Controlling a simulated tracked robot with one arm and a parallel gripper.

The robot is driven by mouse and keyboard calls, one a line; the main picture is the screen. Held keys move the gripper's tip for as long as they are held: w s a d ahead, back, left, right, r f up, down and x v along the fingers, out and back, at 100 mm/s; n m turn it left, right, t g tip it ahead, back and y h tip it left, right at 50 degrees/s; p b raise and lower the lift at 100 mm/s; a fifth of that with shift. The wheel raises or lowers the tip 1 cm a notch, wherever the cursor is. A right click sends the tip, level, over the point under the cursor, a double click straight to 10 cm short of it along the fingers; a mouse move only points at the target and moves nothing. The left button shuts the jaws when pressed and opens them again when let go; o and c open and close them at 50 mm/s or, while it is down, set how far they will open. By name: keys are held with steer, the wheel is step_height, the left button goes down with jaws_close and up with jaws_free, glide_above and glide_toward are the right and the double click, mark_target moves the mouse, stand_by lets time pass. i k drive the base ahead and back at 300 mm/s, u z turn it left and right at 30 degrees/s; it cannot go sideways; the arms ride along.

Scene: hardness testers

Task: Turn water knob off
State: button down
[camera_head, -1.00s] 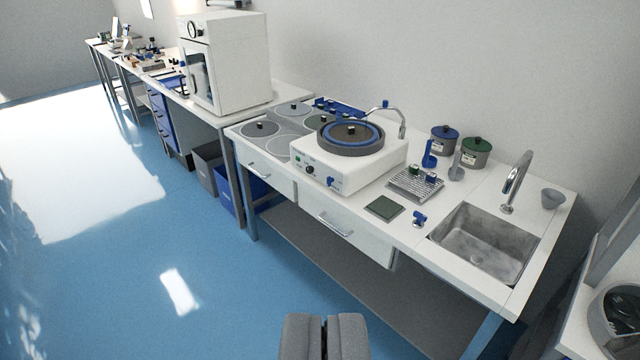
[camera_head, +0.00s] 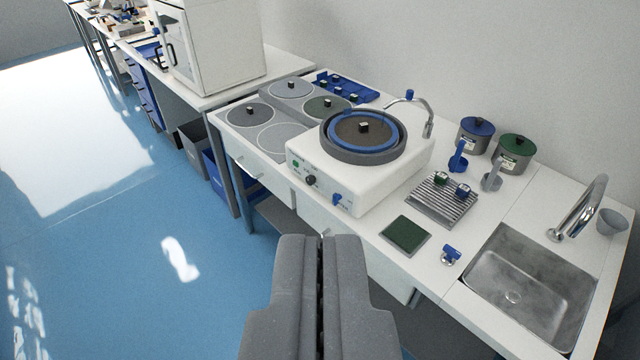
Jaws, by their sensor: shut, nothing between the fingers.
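The white polishing machine (camera_head: 385,185) stands on the bench with a round grey and blue wheel (camera_head: 362,135) on top. On its front face are a small green button (camera_head: 295,163), a black knob (camera_head: 310,180) and a blue knob (camera_head: 338,200). I cannot tell which knob is the water knob from any label. My gripper (camera_head: 325,240) is shut and empty, in front of the bench and apart from the machine. It hides part of the drawer front.
A sink (camera_head: 525,285) with a tall tap (camera_head: 580,208) is at the right. A blue-topped item (camera_head: 450,254), a green square pad (camera_head: 405,235), a slotted rack (camera_head: 442,200) and lidded pots (camera_head: 513,152) lie between. A white cabinet (camera_head: 210,50) stands left. Floor at left is clear.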

mark_target(336, 197)
steer(key=z, duration=0.1)
steer(key=k, duration=0.6)
steer(key=u, duration=0.5)
steer(key=i, duration=1.65)
steer(key=z, duration=0.25)
